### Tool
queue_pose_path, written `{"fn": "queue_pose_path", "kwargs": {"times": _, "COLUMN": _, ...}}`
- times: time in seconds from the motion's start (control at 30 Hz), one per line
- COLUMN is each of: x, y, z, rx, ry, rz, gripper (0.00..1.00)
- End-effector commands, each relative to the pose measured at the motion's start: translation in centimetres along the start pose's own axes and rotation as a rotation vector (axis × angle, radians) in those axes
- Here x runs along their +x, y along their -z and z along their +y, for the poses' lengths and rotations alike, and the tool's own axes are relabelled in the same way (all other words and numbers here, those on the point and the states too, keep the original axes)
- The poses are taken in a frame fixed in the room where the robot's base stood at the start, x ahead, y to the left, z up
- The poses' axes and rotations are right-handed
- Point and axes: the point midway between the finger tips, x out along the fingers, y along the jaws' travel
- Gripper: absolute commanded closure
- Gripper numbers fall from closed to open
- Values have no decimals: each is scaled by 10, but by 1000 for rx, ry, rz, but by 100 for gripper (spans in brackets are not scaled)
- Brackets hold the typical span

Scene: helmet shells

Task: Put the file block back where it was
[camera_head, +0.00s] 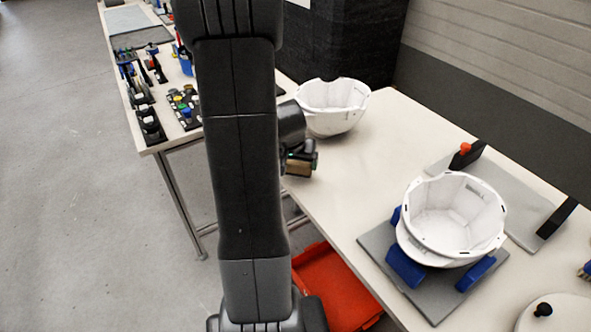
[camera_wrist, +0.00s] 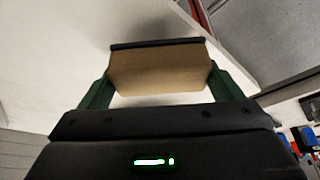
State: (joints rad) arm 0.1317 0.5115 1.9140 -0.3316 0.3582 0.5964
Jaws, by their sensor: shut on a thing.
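The file block (camera_wrist: 158,70) is a tan block with a dark strip along one edge. In the wrist view it sits between the two green fingers of my gripper (camera_wrist: 165,85), which are shut on it. In the head view the block (camera_head: 298,168) shows small and tan beside my arm, held at my gripper (camera_head: 302,160), near the left edge of the long table. My arm hides part of the gripper and the space behind it.
A white helmet shell (camera_head: 333,105) stands on the long table (camera_head: 385,130). Another shell (camera_head: 452,215) sits in blue supports on a grey plate (camera_head: 430,300). A second table (camera_head: 163,140) at the back left carries several tools in dark holders. A red bin (camera_head: 335,290) is below.

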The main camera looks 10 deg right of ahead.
Motion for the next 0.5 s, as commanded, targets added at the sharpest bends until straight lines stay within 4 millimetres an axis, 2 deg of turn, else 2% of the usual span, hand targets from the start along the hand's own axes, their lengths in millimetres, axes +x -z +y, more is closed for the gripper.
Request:
{"fn": "queue_pose_path", "kwargs": {"times": 0.1, "x": 20, "y": -9, "z": 0, "rx": -1, "ry": -2, "rz": -4, "gripper": 32}}
{"fn": "queue_pose_path", "kwargs": {"times": 0.17, "x": 25, "y": -11, "z": 0, "rx": -1, "ry": -1, "rz": -3, "gripper": 32}}
{"fn": "queue_pose_path", "kwargs": {"times": 0.5, "x": 28, "y": -12, "z": 0, "rx": 0, "ry": 0, "rz": 0, "gripper": 32}}
